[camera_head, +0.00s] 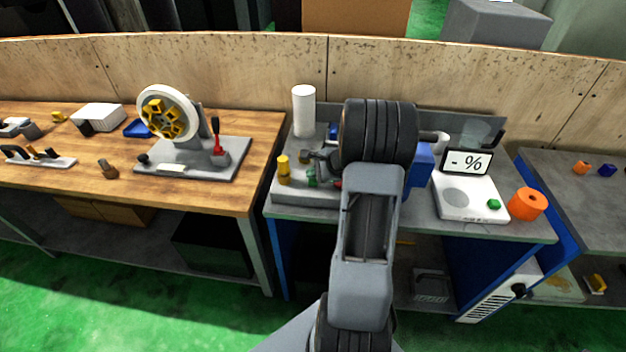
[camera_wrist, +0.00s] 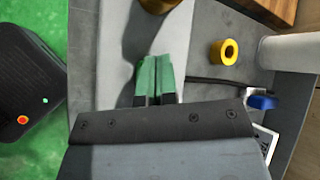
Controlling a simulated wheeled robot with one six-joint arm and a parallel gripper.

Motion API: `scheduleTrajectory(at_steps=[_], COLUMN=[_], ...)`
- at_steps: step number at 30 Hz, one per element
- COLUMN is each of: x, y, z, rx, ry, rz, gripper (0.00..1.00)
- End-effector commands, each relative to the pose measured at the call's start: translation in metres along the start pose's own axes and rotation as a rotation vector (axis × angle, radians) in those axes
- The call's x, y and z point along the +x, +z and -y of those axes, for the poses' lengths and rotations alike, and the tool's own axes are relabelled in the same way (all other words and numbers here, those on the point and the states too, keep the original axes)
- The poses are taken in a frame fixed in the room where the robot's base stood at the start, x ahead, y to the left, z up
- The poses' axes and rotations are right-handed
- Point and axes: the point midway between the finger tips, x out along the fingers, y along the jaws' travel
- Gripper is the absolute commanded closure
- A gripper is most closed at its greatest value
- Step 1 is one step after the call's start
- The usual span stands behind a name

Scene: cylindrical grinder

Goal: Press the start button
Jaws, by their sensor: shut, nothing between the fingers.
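No clearly recognisable start button shows; my arm covers part of the machine in the head view. The grey machine (camera_head: 300,199) stands on the middle bench, with small green (camera_head: 312,177) and red (camera_head: 338,184) parts near its front. I cannot tell whether either is the button or part of my gripper. In the wrist view my gripper (camera_wrist: 155,62) has green fingers closed together, empty, pointing over the pale grey machine top (camera_wrist: 112,45). Whether the tips touch anything cannot be told.
A brass part (camera_wrist: 158,4) is at the top edge. A scale (camera_head: 470,205) and an orange roll (camera_head: 528,204) are right of my arm in the head view.

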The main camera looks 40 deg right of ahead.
Motion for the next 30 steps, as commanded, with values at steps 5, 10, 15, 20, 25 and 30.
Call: scheduleTrajectory(at_steps=[5,10,15,20,25,30], x=[0.0018,0.0032,0.0045,0.0058,0.006,0.0061], y=[-0.0013,-0.0023,-0.0033,-0.0042,-0.0044,-0.0044], z=[-0.0013,-0.0023,-0.0033,-0.0043,-0.0046,-0.0047], rx=[0.0,0.0,0.0,0.0,0.0,0.0], ry=[0.0,0.0,0.0,0.0,0.001,0.001], rz=[0.0,0.0,0.0,0.0,0.0,0.0], gripper=[1.0,1.0,1.0,1.0,1.0,1.0])
